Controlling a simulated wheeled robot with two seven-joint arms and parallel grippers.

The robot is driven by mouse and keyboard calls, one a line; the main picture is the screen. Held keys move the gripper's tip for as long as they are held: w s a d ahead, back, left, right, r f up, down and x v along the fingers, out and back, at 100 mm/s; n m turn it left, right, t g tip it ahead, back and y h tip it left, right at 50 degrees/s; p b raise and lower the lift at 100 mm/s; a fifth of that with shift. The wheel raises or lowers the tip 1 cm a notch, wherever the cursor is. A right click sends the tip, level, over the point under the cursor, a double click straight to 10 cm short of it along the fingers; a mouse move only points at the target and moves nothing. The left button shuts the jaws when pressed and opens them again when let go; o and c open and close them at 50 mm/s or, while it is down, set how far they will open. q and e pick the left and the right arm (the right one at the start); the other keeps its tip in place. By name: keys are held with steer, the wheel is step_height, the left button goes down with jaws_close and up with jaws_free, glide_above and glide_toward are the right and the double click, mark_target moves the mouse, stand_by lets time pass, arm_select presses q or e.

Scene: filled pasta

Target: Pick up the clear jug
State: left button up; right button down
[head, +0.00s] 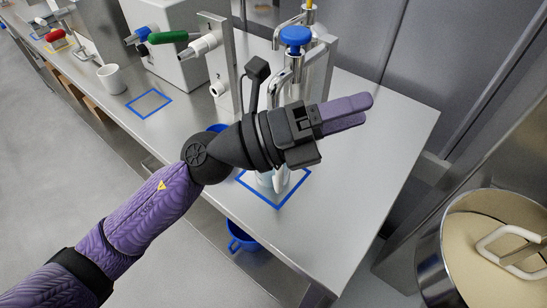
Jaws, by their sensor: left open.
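My left gripper (366,110) reaches in from the left above the metal counter, its two purple fingers pointing right. The fingers are seen nearly side-on with a narrow gap, and nothing shows between them. A pale, partly hidden object (280,184) stands below the gripper, inside a blue square outline (262,195) on the counter. My gripper and wrist cover most of it, so I cannot tell whether it is the clear jug. No jug shows plainly elsewhere. My right gripper is out of view.
Taps and a blue knob (295,36) rise behind the gripper. A white mug (111,78) stands at the left. A blue container (241,237) is below the counter edge. A metal bin (432,262) with a white handle (505,245) is at lower right. The counter's right part is clear.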

arm_select(q)
step_height(320, 180, down, 9)
steer(key=a+m+g+y, duration=0.2)
steer(key=m+g+y, duration=0.2)
steer(key=m+y, duration=0.6)
steer(key=w+a+f+t+y, duration=0.2)
steer(key=w+a+f+y, duration=0.15)
steer(key=a+y, duration=0.4)
steer(key=x, duration=0.2)
steer(key=b+x, duration=0.1)
steer(key=x, duration=0.2)
steer(key=a+x, duration=0.1)
steer(key=x, duration=0.2)
steer(key=shift+d+f+b, duration=0.1)
steer(key=shift+f+b, duration=0.2)
steer(key=shift+r, duration=0.1)
jaws_close()
steer(key=shift+h, duration=0.25)
